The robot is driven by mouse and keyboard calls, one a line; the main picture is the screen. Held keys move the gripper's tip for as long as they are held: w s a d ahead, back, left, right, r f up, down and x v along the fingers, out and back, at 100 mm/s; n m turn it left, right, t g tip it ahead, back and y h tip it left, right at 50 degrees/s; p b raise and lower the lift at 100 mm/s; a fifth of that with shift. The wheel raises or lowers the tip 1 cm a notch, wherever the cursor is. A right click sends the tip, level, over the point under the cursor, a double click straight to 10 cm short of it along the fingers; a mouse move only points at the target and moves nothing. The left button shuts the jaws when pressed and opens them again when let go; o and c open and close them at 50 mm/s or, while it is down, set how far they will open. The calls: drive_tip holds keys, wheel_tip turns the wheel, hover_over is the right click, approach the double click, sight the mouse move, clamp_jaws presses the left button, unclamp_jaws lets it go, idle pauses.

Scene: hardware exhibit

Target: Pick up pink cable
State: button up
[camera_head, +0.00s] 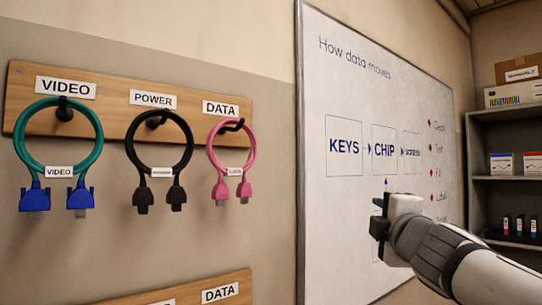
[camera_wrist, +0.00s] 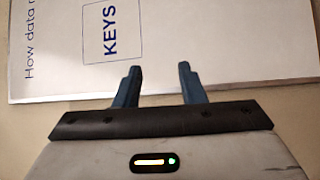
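The pink cable (camera_head: 252,152) hangs as a loop on a black hook under the DATA label on the wooden rail. Its two pink plugs point down, and a small white tag sits low on the loop. My gripper (camera_head: 378,222) is to the right of the cable and lower, in front of the whiteboard. In the wrist view my gripper (camera_wrist: 158,80) has its two fingers apart with nothing between them. The cable does not show in the wrist view.
A black cable (camera_head: 141,165) and a green cable (camera_head: 23,150) with blue plugs hang left of the pink one on the wooden rail (camera_head: 100,112). A second rail (camera_head: 185,290) is below. The whiteboard (camera_head: 340,230) and a grey shelf (camera_head: 500,187) stand to the right.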

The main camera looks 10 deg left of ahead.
drive_tip(key=s+a+r+n+g+y, duration=0.2)
drive_tip(key=a+r+n+y, duration=0.8)
drive_tip(key=n, duration=0.3)
drive_tip(key=n+g+y+p, duration=0.2)
drive_tip(key=n+g, duration=0.6)
drive_tip(key=n, duration=0.5)
approach(255, 153)
drive_tip(key=w+a+r, duration=0.1)
drive_tip(key=w+a, duration=0.1)
drive_tip(key=a, duration=0.1)
drive_tip(key=p+x, duration=0.1)
drive_tip(key=x, duration=0.4)
drive_tip(key=f+p+x, duration=0.1)
drive_tip(key=x, duration=0.1)
drive_tip(key=shift+a+p, duration=0.2)
drive_tip(key=shift+p, duration=0.15)
drive_tip(key=shift+s+d, duration=0.1)
drive_tip(key=shift+s, duration=0.05)
clamp_jaws()
